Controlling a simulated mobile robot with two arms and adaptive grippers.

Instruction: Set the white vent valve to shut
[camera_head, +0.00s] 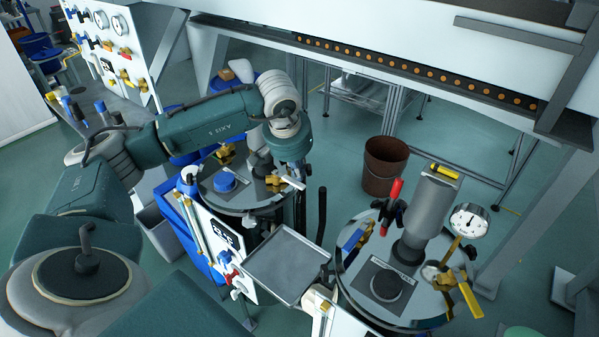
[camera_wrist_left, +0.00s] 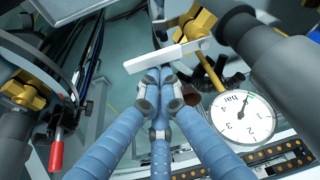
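The white vent valve is a flat white bar handle on a brass body. In the head view its handle (camera_head: 293,183) lies at the right edge of the left round lid, just below my left wrist. In the left wrist view the white handle (camera_wrist_left: 166,56) spans the centre, tilted slightly up to the right, with the brass body (camera_wrist_left: 197,22) behind it. My left gripper (camera_wrist_left: 160,82) has its blue fingers drawn together, tips right beside the handle's near edge. I cannot tell whether they touch it. Nothing shows between the fingers. My right gripper is not in view.
A gauge (camera_wrist_left: 243,117) and a thick grey cylinder (camera_wrist_left: 280,60) stand right of the handle in the wrist view; a red lever (camera_wrist_left: 57,150) is at left. A metal tray (camera_head: 287,265) separates the left lid from another lid (camera_head: 350,275) with a yellow-handled valve (camera_head: 467,297).

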